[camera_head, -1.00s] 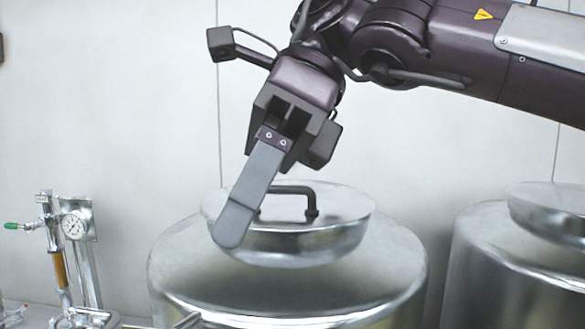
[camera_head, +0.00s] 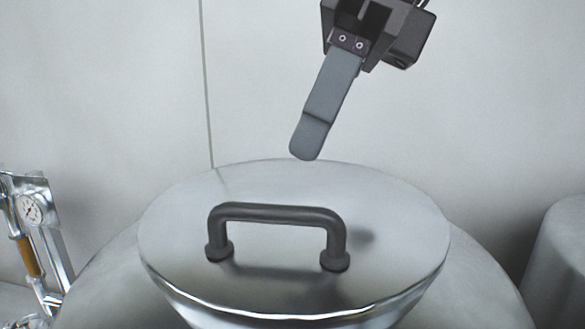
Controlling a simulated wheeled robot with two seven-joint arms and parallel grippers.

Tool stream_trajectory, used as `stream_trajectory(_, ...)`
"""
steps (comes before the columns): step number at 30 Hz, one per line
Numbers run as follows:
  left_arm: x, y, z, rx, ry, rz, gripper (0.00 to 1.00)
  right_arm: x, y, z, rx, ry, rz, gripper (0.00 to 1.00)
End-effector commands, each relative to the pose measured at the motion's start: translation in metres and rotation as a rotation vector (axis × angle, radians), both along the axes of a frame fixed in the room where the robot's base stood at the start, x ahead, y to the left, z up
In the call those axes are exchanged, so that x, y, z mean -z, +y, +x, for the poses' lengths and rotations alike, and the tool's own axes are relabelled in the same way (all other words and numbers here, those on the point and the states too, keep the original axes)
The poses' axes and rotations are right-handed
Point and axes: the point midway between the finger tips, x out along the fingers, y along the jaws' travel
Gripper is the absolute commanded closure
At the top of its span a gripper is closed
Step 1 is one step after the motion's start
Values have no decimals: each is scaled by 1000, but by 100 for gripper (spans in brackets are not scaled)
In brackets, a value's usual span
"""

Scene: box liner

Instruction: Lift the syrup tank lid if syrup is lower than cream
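A round metal lid (camera_head: 390,215) with a dark arched handle (camera_head: 280,213) sits on a large metal tank (camera_head: 460,285) in the middle of the head view. No label shows whether this tank is syrup or cream. My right gripper (camera_head: 306,148) hangs from the top, its visible grey finger pointing down, above the lid's far side in the picture and apart from the handle. Only one finger shows; the other is hidden, so its opening cannot be told. Nothing is seen in it. My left gripper is out of view.
A second metal tank (camera_head: 562,270) is cut off at the right edge. A plain pale wall (camera_head: 100,80) is behind.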

Motion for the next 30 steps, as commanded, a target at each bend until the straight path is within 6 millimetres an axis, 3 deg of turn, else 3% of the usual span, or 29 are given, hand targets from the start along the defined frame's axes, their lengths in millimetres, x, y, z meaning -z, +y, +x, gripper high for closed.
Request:
stream_trajectory(4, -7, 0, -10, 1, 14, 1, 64, 22, 9, -5, -1, 5, -2, 64)
stream_trajectory(9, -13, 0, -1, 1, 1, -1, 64, 41, 18, -8, -1, 4, -1, 64)
stream_trajectory(15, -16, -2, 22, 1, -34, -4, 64, 49, 21, -9, -1, 2, 0, 64)
stream_trajectory(20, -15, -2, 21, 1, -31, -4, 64, 50, 21, -9, 0, 1, 0, 64)
stream_trajectory(30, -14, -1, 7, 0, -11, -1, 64, 49, 21, -9, 1, 1, 0, 100)
